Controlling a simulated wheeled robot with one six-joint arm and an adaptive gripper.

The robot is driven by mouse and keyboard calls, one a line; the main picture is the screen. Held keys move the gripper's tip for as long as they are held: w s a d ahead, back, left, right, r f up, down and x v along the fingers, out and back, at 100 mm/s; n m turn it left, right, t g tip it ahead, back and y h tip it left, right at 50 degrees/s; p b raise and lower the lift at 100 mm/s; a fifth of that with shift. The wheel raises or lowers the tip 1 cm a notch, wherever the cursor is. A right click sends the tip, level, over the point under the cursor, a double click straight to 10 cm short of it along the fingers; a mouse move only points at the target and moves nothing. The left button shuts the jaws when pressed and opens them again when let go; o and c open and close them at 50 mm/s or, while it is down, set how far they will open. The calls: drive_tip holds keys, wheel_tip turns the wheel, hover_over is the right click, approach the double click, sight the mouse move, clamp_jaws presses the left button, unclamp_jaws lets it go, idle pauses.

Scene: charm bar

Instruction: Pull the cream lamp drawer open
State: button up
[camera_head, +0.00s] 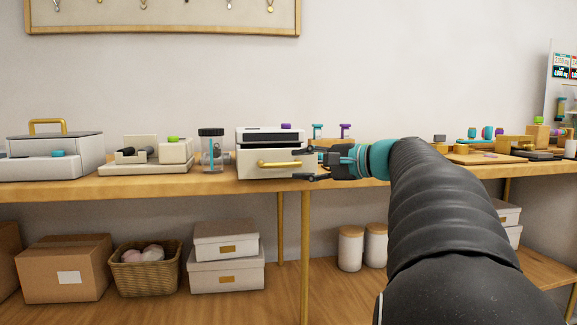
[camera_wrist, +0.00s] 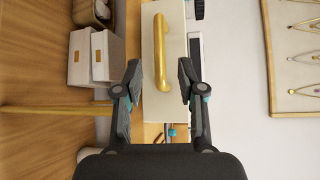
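The cream lamp drawer (camera_head: 256,167) is the front of a small cream box on the wooden bench, with a gold bar handle (camera_head: 280,163) across it. The drawer front looks flush with the box. In the wrist view the handle (camera_wrist: 161,52) runs upright in the picture on the cream front (camera_wrist: 178,60). My gripper (camera_head: 303,164) is at the right side of the drawer. In the wrist view its two fingers (camera_wrist: 158,82) are apart, on either side of the handle's near end, with nothing gripped. Whether they touch the handle cannot be told.
A clear jar with a black lid (camera_head: 212,152) stands left of the box. Teal and purple stamps (camera_head: 345,131) stand behind my gripper. The wooden bench (camera_head: 230,187) has a narrow bare strip in front. White boxes (camera_head: 226,259) sit on the shelf below.

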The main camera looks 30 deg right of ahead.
drive_tip(key=f+v, duration=0.1)
drive_tip(key=v, duration=0.5)
drive_tip(key=shift+s+r, duration=0.25)
drive_tip(key=shift+r, duration=0.25)
drive_tip(key=s+a+f+n+g+h+p, duration=0.1)
drive_tip(key=s+a+f+n+g+p, duration=0.15)
drive_tip(key=a+f, duration=0.5)
drive_tip(key=s+a+f+n+g+h+p, duration=0.25)
drive_tip(key=a+f+g, duration=0.2)
drive_tip(key=a, duration=0.65)
drive_tip(key=s+a+f+n+h+p, duration=0.2)
drive_tip(key=s+f+n, duration=0.2)
drive_tip(key=s+f, duration=0.2)
drive_tip(key=s+a+f+n+g+h+p, duration=0.1)
drive_tip(key=s+f+n, duration=0.3)
drive_tip(key=s, duration=0.5)
wheel_tip(320, 180, down, 2)
drive_tip(key=shift+a+f+n+g+h+p, duration=0.1)
drive_tip(key=shift+a+n+g+h+p, duration=0.3)
drive_tip(key=shift+h+p, duration=0.35)
